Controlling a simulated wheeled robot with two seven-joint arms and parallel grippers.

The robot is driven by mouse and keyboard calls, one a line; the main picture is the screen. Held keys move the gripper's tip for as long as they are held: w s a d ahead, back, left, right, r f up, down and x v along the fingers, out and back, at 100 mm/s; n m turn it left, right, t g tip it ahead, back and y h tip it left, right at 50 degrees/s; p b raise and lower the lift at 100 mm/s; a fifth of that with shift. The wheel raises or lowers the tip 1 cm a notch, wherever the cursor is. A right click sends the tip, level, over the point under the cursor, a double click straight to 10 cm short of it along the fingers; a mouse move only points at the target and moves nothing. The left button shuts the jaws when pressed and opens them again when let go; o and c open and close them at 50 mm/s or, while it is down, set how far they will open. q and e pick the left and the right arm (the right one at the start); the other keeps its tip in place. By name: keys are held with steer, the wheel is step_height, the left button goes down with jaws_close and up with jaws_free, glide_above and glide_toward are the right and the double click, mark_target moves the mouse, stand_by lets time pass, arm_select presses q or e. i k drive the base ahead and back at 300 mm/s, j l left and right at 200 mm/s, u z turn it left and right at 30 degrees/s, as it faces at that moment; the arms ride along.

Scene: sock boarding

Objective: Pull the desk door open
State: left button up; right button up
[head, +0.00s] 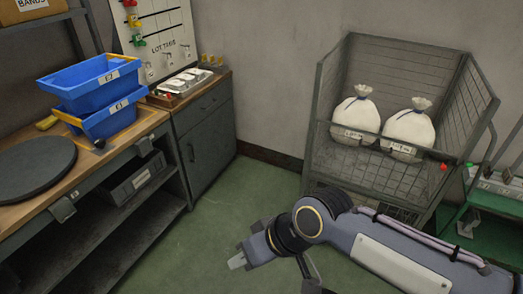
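The desk door (212,142) is the dark grey front of the small wood-topped desk at the back, left of centre in the head view. It looks shut, flush with the desk front. A dark upright handle (191,152) sits near its left edge. My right gripper (241,250) is low in the middle of the view, in front of the desk and apart from the door and handle. Nothing shows between its fingers, and I cannot tell how far apart they are. My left gripper is not in view.
A drawer (208,104) is above the door. A workbench (150,122) with blue bins (92,88) and a dark round disc (35,167) stands at left. A wire cage (325,125) with two white sacks stands right of the desk. Green floor (190,240) before the desk is clear.

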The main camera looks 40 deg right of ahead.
mark_target(204, 149)
steer(key=z, duration=1)
steer(key=i+u, duration=0.45)
steer(key=i, duration=1.95)
